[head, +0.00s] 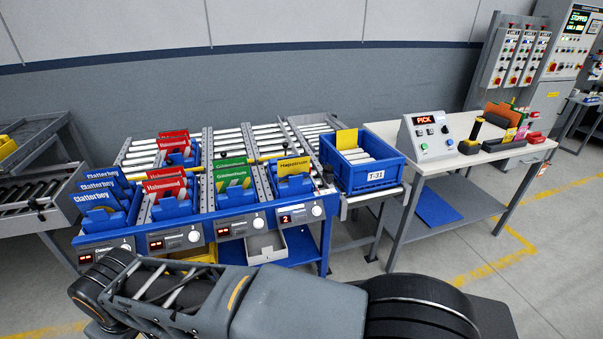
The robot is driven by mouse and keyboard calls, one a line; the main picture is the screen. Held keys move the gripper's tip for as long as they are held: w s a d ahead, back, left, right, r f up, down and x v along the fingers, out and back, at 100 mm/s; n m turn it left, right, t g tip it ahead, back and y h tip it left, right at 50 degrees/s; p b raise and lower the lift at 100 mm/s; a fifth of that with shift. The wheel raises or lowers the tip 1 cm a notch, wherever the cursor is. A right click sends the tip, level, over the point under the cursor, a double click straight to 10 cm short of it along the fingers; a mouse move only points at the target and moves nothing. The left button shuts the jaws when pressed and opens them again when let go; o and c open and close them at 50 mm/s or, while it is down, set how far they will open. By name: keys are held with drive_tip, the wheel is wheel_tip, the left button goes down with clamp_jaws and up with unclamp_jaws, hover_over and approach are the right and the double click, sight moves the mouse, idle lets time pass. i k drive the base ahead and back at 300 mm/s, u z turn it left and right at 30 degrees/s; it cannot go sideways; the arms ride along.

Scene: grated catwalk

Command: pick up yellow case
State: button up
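A yellow case (293,166) with dark lettering stands upright in a blue holder at the front of the right-hand roller lane. Another yellow case (346,139) stands upright at the back left of the blue tote (373,177) marked T-31; its lower part is hidden by the tote. I cannot tell which one the task names. My arm lies across the bottom of the head view, well in front of the rack. My gripper is not in view.
Green (230,174), red (165,186) and blue cases (97,187) stand in neighbouring lanes. A workbench (380,129) at the right bears a control box (427,135) showing PICK. A white bin (265,246) and a yellow bin (195,251) sit low under the rack. Right-hand floor is clear.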

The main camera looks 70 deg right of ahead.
sight(289, 167)
drive_tip(key=z, duration=0.9)
drive_tip(key=i, duration=0.9)
drive_tip(key=z, duration=1.1)
drive_tip(key=i, duration=0.2)
drive_tip(key=z, duration=0.15)
